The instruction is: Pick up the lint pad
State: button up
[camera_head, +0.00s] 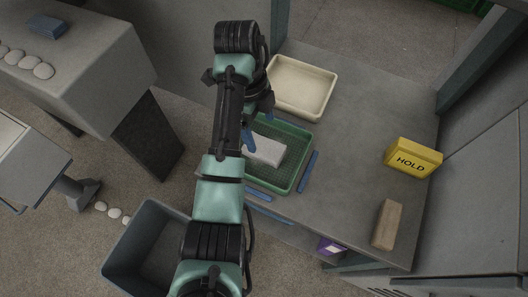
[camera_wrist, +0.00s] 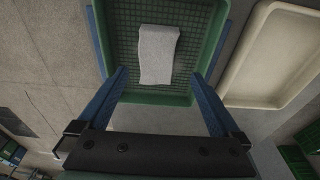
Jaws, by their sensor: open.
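The lint pad looks to be the pale grey-white block (camera_head: 265,150) lying in the green mesh tray (camera_head: 297,179) on the grey bench. It also shows in the wrist view (camera_wrist: 158,54), lying lengthwise on the tray's mesh floor. My gripper's blue fingers (camera_wrist: 160,100) are wide apart and empty, on either side of the near rim of the tray, with the pad beyond and between them. In the head view my arm covers the tray's left part, and only some of my gripper (camera_head: 250,135) shows.
A cream tray (camera_head: 301,88) stands empty behind the green one. Blue strips (camera_head: 308,172) lie beside the green tray. A yellow HOLD block (camera_head: 412,158) and a brown block (camera_head: 386,225) are at the right. A grey bin (camera_head: 150,247) stands on the floor.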

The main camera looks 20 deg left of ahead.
aim_at(264, 146)
jog(key=shift+s+d+f, duration=0.1)
jog(key=shift+d+f, duration=0.1)
jog(key=shift+f, duration=0.75)
jog(key=shift+s+d+f, duration=0.15)
jog(key=shift+f, duration=0.85)
jog(key=shift+s+d+f, duration=0.1)
jog(key=shift+d+f, duration=0.1)
jog(key=shift+f, duration=0.75)
jog(key=shift+c, duration=0.2)
jog(key=c, duration=1.3)
jog(key=shift+o, duration=0.2)
jog(key=shift+r, duration=0.1)
